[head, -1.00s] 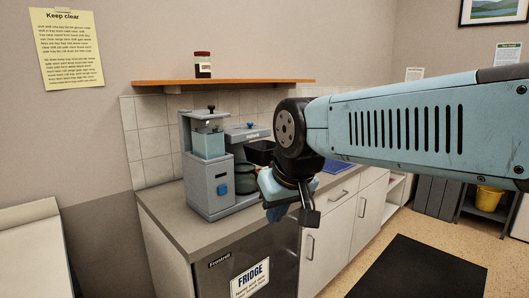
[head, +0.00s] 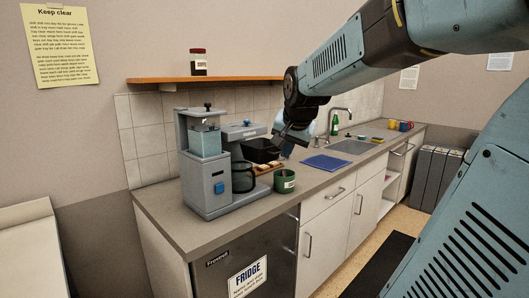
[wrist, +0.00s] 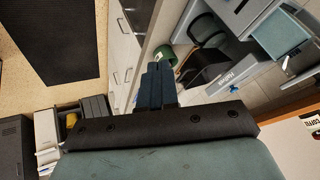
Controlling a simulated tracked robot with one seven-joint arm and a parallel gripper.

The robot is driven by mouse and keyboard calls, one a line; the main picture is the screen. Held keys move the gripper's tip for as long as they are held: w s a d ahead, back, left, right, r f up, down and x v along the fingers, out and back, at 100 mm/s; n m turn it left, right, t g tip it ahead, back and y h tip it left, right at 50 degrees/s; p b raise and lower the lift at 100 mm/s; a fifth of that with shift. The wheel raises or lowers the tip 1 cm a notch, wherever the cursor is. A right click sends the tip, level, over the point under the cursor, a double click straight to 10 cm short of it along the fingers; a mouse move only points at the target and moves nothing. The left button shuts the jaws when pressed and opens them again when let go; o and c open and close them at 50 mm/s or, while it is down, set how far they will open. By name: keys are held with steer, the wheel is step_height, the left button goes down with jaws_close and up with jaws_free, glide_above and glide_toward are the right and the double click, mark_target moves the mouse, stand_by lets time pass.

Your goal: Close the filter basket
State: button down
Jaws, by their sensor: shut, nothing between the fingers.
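The coffee machine (head: 208,180) is grey-blue and stands on the counter; it also shows turned sideways in the wrist view (wrist: 240,65). Its black filter basket (head: 260,151) sticks out to the right of the body, above the level of the carafe (head: 243,177). In the wrist view the dark basket (wrist: 204,67) lies just right of the fingers. My gripper (head: 284,142) is shut and empty, near the basket's right end. In the wrist view the closed fingers (wrist: 158,82) show at the centre. Whether they touch the basket I cannot tell.
A green mug (head: 285,181) stands on the counter right of the machine, below my gripper. A blue mat (head: 325,163), a sink (head: 354,147) and a green bottle (head: 335,125) lie farther right. A shelf (head: 230,79) with a jar (head: 198,62) hangs above the machine.

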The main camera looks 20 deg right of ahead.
mark_target(255, 142)
steer(key=w+d+m+h, duration=0.1)
steer(key=w+d+m, duration=0.3)
steer(key=w+d, duration=0.3)
steer(key=w+d+f, duration=0.1)
steer(key=w+f, duration=0.5)
steer(key=w, duration=0.4)
steer(key=shift+d+f, duration=0.2)
steer(key=shift+t, duration=0.3)
steer(key=w+a, duration=0.1)
steer(key=w, duration=0.3)
steer(key=w+a, duration=0.2)
steer(key=w, duration=0.3)
steer(key=w+a, duration=0.2)
steer(key=w, duration=0.2)
steer(key=shift+w, duration=0.25)
steer(key=shift+w+a+r, duration=0.1)
steer(key=shift+w+a, duration=0.05)
steer(key=shift+w, duration=0.1)
